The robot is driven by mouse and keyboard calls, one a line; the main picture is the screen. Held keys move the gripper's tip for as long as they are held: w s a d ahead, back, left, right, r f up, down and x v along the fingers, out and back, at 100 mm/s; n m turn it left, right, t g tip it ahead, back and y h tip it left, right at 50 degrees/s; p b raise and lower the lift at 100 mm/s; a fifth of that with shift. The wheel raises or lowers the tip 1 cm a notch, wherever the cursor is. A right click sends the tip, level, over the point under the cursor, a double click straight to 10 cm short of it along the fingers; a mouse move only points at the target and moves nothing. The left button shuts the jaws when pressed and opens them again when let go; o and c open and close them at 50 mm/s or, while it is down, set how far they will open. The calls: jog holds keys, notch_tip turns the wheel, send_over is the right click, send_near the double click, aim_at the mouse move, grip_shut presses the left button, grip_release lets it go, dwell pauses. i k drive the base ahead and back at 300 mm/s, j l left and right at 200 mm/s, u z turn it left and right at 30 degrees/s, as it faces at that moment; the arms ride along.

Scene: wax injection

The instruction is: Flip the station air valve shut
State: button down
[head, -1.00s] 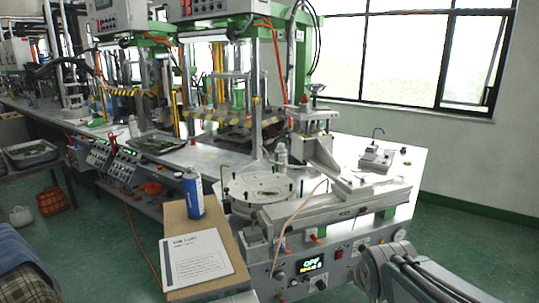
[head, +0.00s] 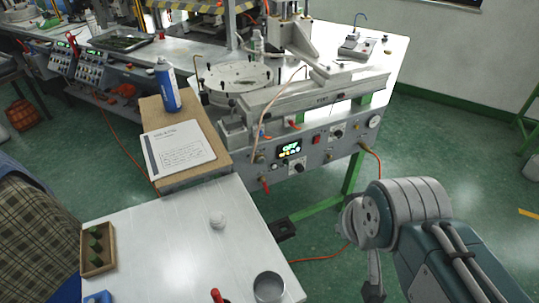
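The station's grey control panel (head: 310,150) runs along the front of the bench. It carries a lit display (head: 289,150), several knobs and a round gauge (head: 374,121) at its right end. A small red lever (head: 266,184) sticks out low at the panel's left end, and a red-handled fitting (head: 294,125) sits above the display. I cannot tell for certain which is the air valve, or its position. My arm is at the lower right, apart from the panel.
A white table (head: 175,235) in front holds a wooden tray (head: 97,262), a white ball (head: 217,221) and a metal cup (head: 269,287). A blue can (head: 167,85) and a paper sheet (head: 180,146) rest on a cardboard-coloured stand. Open green floor lies right of the panel.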

aim_at(264, 183)
jog(key=k+l, duration=0.45)
jog(key=l+u, duration=0.1)
jog(key=l, duration=0.9)
jog(key=i+l, duration=0.1)
jog(key=l, duration=0.2)
jog(key=i+l, duration=0.1)
jog(key=l, duration=0.15)
jog(key=i+l, duration=0.1)
jog(key=l, duration=0.2)
jog(key=i+u, duration=0.1)
jog(key=i, duration=0.6)
jog(key=i+j, duration=0.15)
jog(key=j, duration=0.15)
jog(key=i+j, duration=0.15)
jog(key=j, duration=0.1)
